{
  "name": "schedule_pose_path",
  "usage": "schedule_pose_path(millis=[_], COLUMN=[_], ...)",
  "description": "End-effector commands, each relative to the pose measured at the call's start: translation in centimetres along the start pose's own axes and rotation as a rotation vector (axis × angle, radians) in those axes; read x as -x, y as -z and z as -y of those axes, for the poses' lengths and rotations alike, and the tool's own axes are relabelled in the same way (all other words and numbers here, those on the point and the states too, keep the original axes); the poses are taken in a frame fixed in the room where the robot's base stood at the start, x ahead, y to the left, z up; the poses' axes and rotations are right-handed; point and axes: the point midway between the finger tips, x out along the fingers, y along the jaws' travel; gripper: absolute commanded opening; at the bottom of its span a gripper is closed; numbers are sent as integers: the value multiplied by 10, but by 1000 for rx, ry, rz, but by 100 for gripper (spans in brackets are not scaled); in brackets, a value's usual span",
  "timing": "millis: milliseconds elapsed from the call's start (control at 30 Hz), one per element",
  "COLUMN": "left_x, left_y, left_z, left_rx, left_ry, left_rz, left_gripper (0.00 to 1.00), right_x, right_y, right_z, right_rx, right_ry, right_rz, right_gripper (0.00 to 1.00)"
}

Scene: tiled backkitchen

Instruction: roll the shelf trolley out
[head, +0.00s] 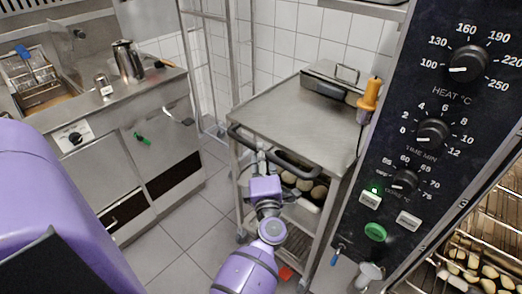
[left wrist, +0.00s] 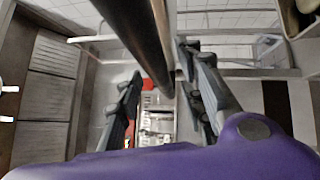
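The shelf trolley (head: 285,118) stands in the middle of the head view, a steel frame with a flat top and lower shelves. Its black handle (head: 297,168) runs along the near edge of the top. My left gripper (head: 262,158) is at the middle of this handle and hides part of it. In the left wrist view the fingers of the left gripper (left wrist: 165,90) are apart, and the dark handle bar (left wrist: 142,35) passes between them without a visible grip. My right gripper is not in view.
A control panel (head: 432,130) and an oven rack (head: 500,215) stand close on the right. A fryer counter (head: 135,100) is on the left. A lidded pan (head: 330,78) sits on the trolley top. Tiled floor (head: 185,235) is clear between counter and trolley.

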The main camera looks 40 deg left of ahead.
Motion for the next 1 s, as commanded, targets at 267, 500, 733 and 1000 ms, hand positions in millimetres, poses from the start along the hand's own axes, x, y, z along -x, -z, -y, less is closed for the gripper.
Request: schedule_pose_path(millis=[267,500,733,1000], left_x=[-20,-20,-19,-19], left_y=[-1,0,0,0], left_z=[1,1,1,1], left_rx=[0,-1,-1,-2], left_ry=[1,1,1,1], left_rz=[2,2,2,2], left_gripper=[36,32,2,0], right_x=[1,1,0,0], right_y=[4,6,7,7], right_z=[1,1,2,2], right_rx=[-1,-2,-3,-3], right_ry=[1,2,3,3], right_rz=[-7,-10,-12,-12], right_gripper=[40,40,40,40])
